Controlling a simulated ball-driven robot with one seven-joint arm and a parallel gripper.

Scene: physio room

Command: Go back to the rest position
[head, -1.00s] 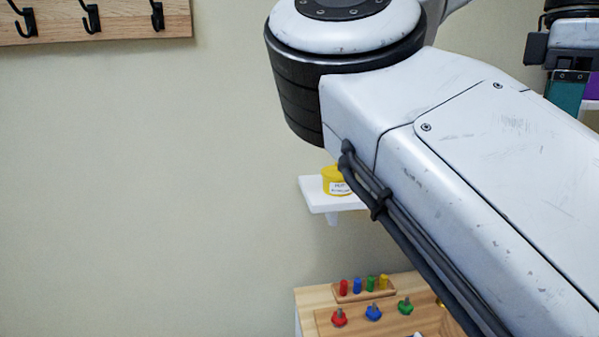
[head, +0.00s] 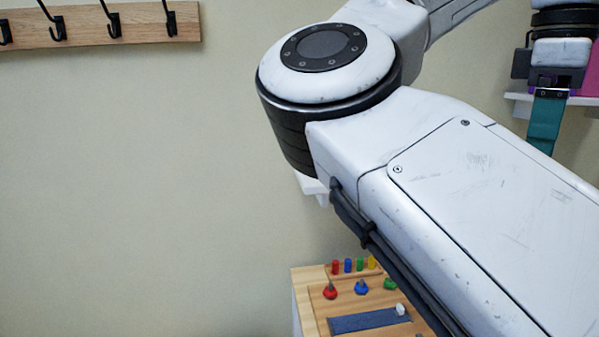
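My arm crosses the right half of the head view, from the lower right up to a round joint and back toward the upper right. The wrist end of my arm, with my gripper (head: 552,88), shows small at the upper right edge. A flat teal piece (head: 545,122) hangs below the dark parts there, in front of a white shelf; I cannot tell whether it is part of the gripper or a separate thing. The fingers cannot be made out clearly.
A wooden board with coloured pegs and knobs (head: 312,300) stands at the bottom, partly behind my arm. A white wall shelf (head: 309,185) is mostly hidden by my arm joint. A hook rail (head: 140,25) is at upper left. Another white shelf (head: 520,104) carries a pink thing (head: 590,75).

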